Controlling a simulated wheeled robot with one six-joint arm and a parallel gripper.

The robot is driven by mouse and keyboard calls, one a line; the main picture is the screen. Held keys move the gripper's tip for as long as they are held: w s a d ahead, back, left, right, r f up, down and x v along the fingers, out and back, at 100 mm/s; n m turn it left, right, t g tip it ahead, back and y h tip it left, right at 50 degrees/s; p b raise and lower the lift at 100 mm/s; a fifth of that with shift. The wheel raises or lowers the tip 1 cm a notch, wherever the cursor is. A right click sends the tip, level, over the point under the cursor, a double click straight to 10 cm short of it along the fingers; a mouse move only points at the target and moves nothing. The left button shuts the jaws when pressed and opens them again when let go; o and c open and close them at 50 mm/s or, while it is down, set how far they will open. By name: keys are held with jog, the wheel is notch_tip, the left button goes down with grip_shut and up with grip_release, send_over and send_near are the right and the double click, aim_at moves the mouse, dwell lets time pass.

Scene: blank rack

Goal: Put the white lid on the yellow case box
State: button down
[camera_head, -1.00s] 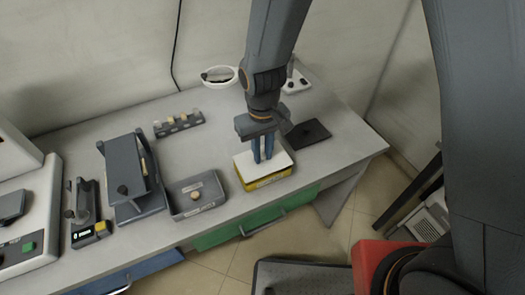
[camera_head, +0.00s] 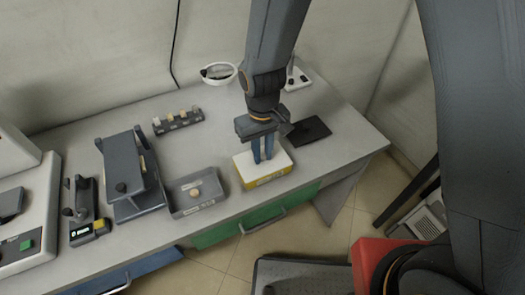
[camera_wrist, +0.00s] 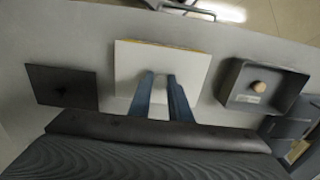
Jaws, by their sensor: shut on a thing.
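The white lid (camera_head: 278,158) lies over the top of the yellow case box (camera_head: 268,179) near the front edge of the table. Only the yellow side of the box shows below it. My gripper (camera_head: 263,158) points down at the lid, its blue fingers close together and shut at the lid's middle. In the wrist view the lid (camera_wrist: 190,65) fills the centre, with a thin yellow edge of the box along its far side. The fingers (camera_wrist: 162,85) reach onto the lid; what they grasp between them is hard to make out.
A grey tray (camera_head: 184,210) with a round tan piece stands left of the box. A dark flat plate (camera_head: 318,134) lies to the right. A grey press-like stand (camera_head: 120,205), a small rack (camera_head: 165,127) and a white ring-shaped magnifier (camera_head: 207,78) stand farther off.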

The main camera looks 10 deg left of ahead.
aim_at(263, 156)
jog(key=c, duration=1.6)
grip_release()
jog(key=shift+o, duration=0.2)
jog(key=shift+r+b, duration=0.75)
jog(key=shift+r, duration=3.1)
jog(key=s+d+r+m, duration=0.1)
jog(key=d+m, duration=0.1)
jog(key=d, duration=0.6)
jog(key=d+r+m+t, duration=0.1)
jog(key=d+m, duration=0.1)
jog(key=d, duration=0.6)
jog(key=s+d+r+m, duration=0.1)
jog(key=d+m, duration=0.1)
jog(key=d, duration=0.6)
jog(key=shift+s+r+b, duration=0.3)
jog(key=shift+r, duration=0.1)
